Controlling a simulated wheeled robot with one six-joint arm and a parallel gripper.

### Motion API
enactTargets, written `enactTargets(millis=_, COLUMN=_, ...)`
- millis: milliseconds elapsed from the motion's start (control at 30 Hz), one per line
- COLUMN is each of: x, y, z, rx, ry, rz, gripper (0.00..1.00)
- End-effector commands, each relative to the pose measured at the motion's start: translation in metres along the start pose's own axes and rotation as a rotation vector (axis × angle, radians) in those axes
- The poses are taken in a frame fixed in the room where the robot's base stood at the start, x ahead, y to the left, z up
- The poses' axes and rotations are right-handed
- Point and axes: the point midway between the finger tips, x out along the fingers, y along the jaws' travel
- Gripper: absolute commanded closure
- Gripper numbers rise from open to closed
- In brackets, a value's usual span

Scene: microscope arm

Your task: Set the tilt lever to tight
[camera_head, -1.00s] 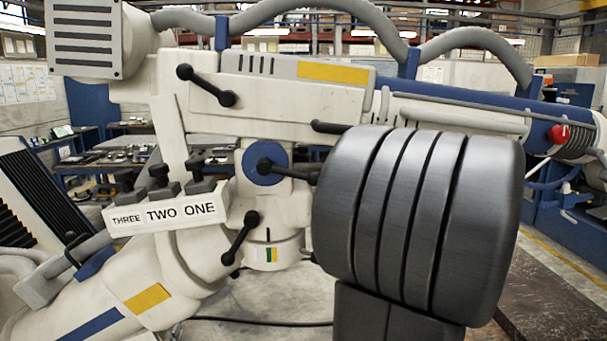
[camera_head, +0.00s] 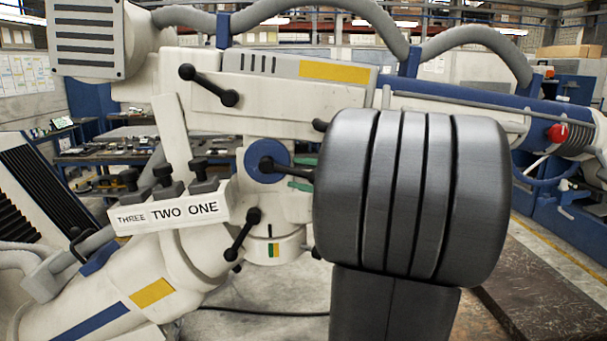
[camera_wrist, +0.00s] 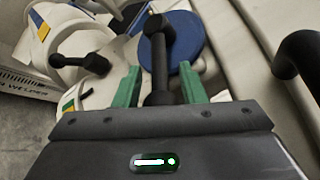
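A black lever (camera_head: 285,170) with a ball end sits on a round blue disc (camera_head: 253,150) on the white microscope arm. No label in view names it as the tilt lever. In the wrist view the lever (camera_wrist: 158,50) runs from the blue disc (camera_wrist: 192,40) back between two green fingers. My gripper (camera_head: 297,174), also in the wrist view (camera_wrist: 160,88), is open, with one finger on each side of the lever and gaps visible. The lever's near end is hidden behind the gripper body in the wrist view.
A second black lever (camera_head: 244,235) sits below, above a green and yellow mark (camera_head: 273,250). A third lever (camera_head: 208,85) is on the upper arm. Knobs labelled THREE, TWO, ONE (camera_head: 172,213) stand left. A dark curved handle (camera_wrist: 300,65) is close at right in the wrist view.

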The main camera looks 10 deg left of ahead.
Motion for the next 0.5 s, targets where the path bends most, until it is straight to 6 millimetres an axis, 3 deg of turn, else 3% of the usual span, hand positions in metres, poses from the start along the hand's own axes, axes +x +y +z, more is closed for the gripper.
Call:
enactTargets(millis=67, x=-0.0001, y=0.0, z=0.0, rx=0.0, ry=0.0, rz=0.0, gripper=0.67)
enactTargets(millis=233, x=-0.0003, y=0.0, z=0.0, rx=0.0, ry=0.0, rz=0.0, gripper=1.0)
enactTargets(millis=500, x=-0.0002, y=0.0024, z=-0.0013, rx=0.008, ry=-0.006, rz=-0.011, gripper=1.0)
